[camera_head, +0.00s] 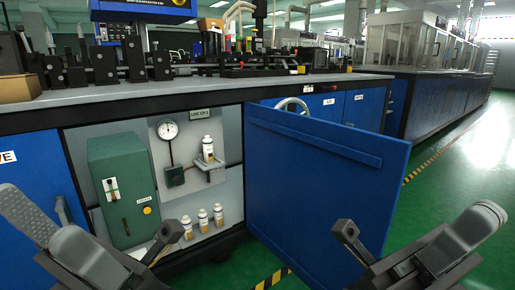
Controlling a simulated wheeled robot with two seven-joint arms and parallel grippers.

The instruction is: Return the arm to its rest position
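My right gripper (350,238) shows at the lower right, its dark tip in front of the open blue cabinet door (310,180). I see no object at its tip, and its fingers are too small and edge-on to tell open from shut. My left gripper (166,236) shows at the lower left, in front of the open cabinet's lower part. Its tip overlaps the view of the cabinet floor near the bottles, and I cannot tell whether it touches anything. Its fingers are also unclear. Both arms are bent and come up from the bottom corners.
The open cabinet holds a green box (122,185), a round gauge (168,130), a bottle (208,148) on a small shelf and several white bottles (203,220) below. The bench top (190,88) carries machinery. Green floor (465,180) is clear at right.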

